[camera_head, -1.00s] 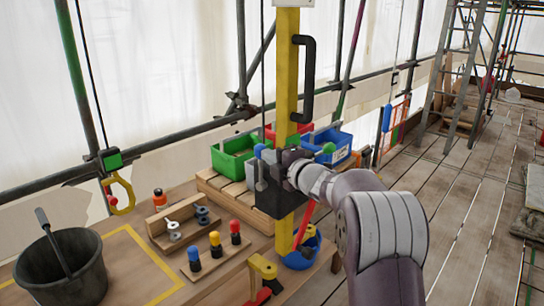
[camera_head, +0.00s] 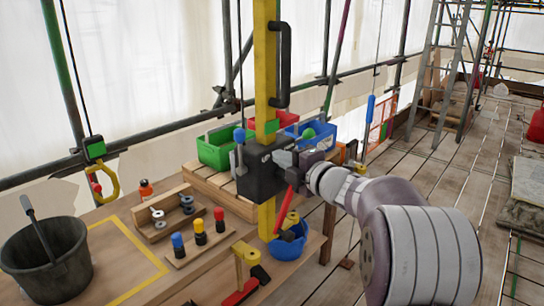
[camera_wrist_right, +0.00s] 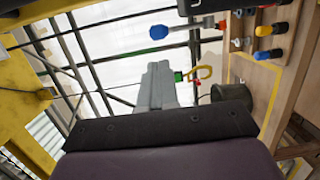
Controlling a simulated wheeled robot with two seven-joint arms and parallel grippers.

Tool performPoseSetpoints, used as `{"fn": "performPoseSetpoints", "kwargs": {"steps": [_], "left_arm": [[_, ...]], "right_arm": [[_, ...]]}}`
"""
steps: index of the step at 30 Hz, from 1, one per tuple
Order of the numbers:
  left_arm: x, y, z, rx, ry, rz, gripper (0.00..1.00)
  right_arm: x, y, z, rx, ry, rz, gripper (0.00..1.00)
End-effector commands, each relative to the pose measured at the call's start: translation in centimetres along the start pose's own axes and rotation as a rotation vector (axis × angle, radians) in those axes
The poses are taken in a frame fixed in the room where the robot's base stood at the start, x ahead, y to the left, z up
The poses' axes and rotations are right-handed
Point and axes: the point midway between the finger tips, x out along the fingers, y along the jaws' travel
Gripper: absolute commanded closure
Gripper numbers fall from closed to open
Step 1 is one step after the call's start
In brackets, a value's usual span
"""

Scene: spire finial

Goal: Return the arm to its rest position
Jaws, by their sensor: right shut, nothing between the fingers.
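My right arm comes in from the right in the head view. Its gripper (camera_head: 284,158) shows grey fingers beside the dark block (camera_head: 258,180) on the yellow post (camera_head: 265,70). In the right wrist view the gripper (camera_wrist_right: 157,72) is shut, with nothing between the fingers. Whether the fingertips touch the block cannot be told from the head view. The block has a blue knob (camera_head: 239,135) and a green knob (camera_head: 308,133); the blue knob also shows in the wrist view (camera_wrist_right: 158,32). My left gripper is not in view.
The workbench (camera_head: 120,275) holds a black bucket (camera_head: 45,262), a peg board (camera_head: 197,248), green (camera_head: 215,152) and blue bins (camera_head: 318,138), and a blue bowl (camera_head: 287,248). A red-handled tool lies in front. A ladder (camera_head: 448,70) stands behind; the plank floor at right has open room.

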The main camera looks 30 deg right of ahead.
Motion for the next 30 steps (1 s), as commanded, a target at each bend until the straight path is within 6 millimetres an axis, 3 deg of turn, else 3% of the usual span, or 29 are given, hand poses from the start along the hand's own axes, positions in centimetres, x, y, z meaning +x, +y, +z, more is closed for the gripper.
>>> {"fn": "performPoseSetpoints", "kwargs": {"steps": [18, 20, 23, 25, 26, 28, 30], "left_arm": [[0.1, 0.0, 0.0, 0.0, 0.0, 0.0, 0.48], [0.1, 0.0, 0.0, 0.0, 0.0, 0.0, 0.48], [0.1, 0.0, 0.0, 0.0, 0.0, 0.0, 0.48], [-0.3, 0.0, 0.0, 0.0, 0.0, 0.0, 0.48], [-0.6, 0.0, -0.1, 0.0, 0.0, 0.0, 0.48], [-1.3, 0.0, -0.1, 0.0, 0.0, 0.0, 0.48], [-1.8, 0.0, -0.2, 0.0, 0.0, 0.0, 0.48]], "right_arm": [[-0.5, 0.0, 0.0, 0.006, 0.0, -0.001, 1.0], [-0.5, -0.5, 0.7, 0.052, -0.034, -0.02, 1.0], [-1.7, -3.9, 4.3, 0.307, -0.256, -0.096, 1.0], [-4.3, -9.0, 5.9, 0.627, -0.506, -0.19, 1.0], [-5.7, -11.6, 5.3, 0.777, -0.614, -0.247, 1.0], [-9.0, -17.1, 1.8, 1.071, -0.834, -0.39, 1.0], [-12.4, -21.0, -2.9, 1.275, -1.01, -0.537, 1.0]]}}
